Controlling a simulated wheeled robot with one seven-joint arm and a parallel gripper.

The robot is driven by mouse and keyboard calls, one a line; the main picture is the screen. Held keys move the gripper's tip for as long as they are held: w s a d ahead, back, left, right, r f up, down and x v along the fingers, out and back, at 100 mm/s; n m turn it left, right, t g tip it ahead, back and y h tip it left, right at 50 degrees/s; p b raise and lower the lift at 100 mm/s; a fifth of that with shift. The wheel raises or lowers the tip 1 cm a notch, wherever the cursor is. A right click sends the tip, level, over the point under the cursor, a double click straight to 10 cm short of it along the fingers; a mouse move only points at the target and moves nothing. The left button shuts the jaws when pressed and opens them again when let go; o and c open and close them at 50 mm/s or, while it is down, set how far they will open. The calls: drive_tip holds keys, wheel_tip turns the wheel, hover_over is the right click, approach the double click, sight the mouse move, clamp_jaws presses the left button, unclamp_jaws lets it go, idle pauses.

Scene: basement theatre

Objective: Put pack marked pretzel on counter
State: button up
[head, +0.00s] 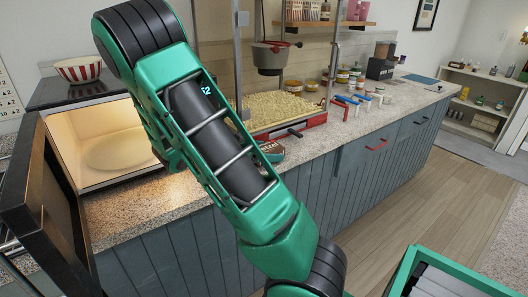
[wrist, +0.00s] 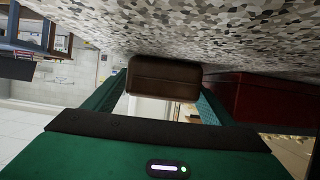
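The pack marked pretzel (head: 270,149) shows in the head view just right of my arm, at the counter's surface near the popcorn machine. It is brown with a light label, only partly readable and partly hidden by my arm. In the wrist view a plain brown face of the pack (wrist: 164,78) fills the space between the fingers of my gripper (wrist: 164,92), which meet its sides. The pack is right at the speckled counter (wrist: 240,35); whether it bears on it I cannot tell. The counter (head: 155,213) runs to the right.
An open microwave (head: 112,150) stands at left, its door (head: 45,210) swung toward me. A striped bowl (head: 79,70) sits on top. A popcorn machine with a red base (head: 290,122) stands behind the pack. Scoops, jars and a coffee grinder (head: 381,62) stand farther right.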

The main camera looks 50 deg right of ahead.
drive_tip(key=v, duration=1.1)
drive_tip(key=shift+w+a+r, duration=0.1)
drive_tip(key=shift+w, duration=0.05)
drive_tip(key=shift+a+r, duration=0.15)
drive_tip(key=shift+a, duration=0.2)
